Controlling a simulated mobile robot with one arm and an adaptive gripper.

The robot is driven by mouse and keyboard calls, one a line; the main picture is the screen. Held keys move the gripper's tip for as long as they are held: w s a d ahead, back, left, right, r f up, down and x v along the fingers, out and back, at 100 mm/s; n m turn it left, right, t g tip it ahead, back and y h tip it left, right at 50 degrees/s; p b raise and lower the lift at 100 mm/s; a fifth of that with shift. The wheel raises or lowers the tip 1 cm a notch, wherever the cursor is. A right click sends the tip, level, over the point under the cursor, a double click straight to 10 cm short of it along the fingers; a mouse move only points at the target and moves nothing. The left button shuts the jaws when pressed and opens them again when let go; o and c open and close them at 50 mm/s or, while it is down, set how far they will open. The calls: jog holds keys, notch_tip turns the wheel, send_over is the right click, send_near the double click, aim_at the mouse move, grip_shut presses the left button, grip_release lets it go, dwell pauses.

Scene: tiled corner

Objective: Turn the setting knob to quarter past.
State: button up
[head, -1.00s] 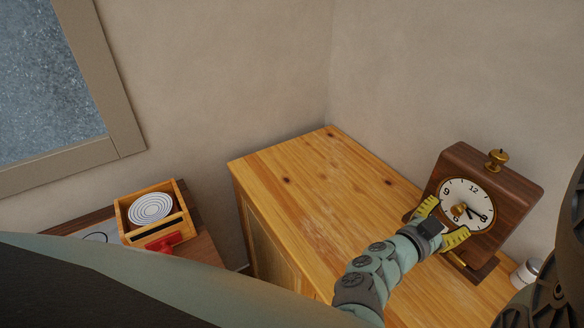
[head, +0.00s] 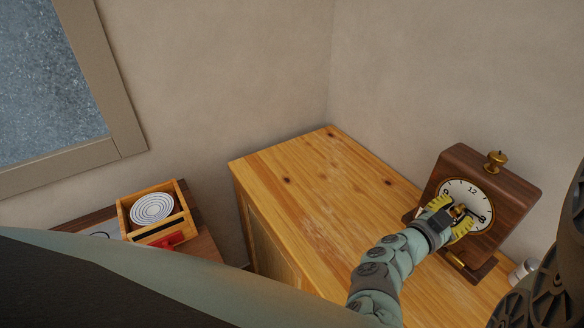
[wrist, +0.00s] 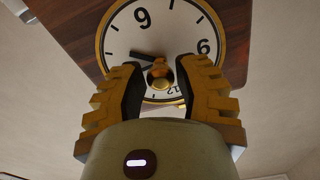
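A wooden clock (head: 506,204) with a white dial stands on the cabinet top at the right. In the wrist view its dial (wrist: 118,35) appears upside down. A brass setting knob (wrist: 160,73) is at the dial's centre. A black hand (wrist: 145,56) points left in the wrist view, towards the 3 side. Any other hand is mostly hidden behind the knob and fingers. My gripper (head: 456,212) is in front of the dial. In the wrist view my gripper (wrist: 155,78) has its yellow fingers apart, one on each side of the knob, with no clear contact visible.
The wooden cabinet top (head: 320,190) is clear left of the clock. A brass knob (head: 496,158) sits on top of the clock. A small metal-topped cylinder (head: 524,268) stands at the right. A wooden box (head: 126,216) with a white coil rests on a lower surface at left.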

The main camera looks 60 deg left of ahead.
grip_shut()
jog(key=shift+f, duration=0.1)
jog(key=shift+f+m+b, duration=0.1)
jog(key=shift+m+b, duration=0.3)
jog(key=shift+b, duration=0.15)
jog(key=o, duration=0.5)
grip_release()
